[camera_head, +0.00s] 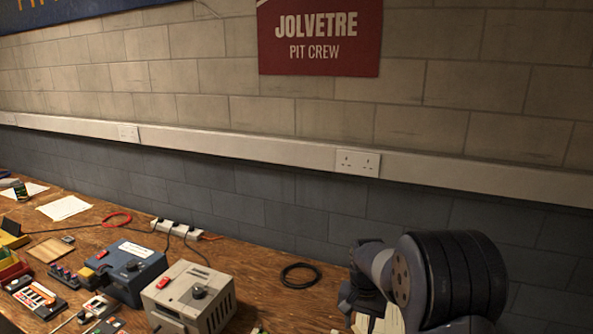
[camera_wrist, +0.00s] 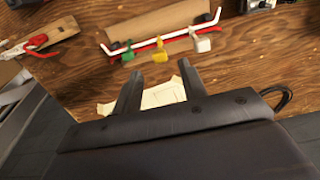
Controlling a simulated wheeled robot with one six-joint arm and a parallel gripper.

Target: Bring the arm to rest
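My arm (camera_head: 440,275) stands at the right of the head view, in front of the workbench (camera_head: 265,267). Its large dark joint hides part of the bench there. In the wrist view my gripper (camera_wrist: 158,68) has its two dark fingers spread apart with nothing between them. The fingers point over the wooden bench top, above a pale sheet of paper (camera_wrist: 160,95). How high they are above it is hard to tell.
A grey box (camera_head: 190,300) and a blue box (camera_head: 127,270) stand on the bench left of my arm. A black cable coil (camera_head: 300,275) lies nearer my arm. The wrist view shows a red and white bar (camera_wrist: 170,38) and red-handled pliers (camera_wrist: 40,42). A wall socket (camera_head: 357,162) is behind.

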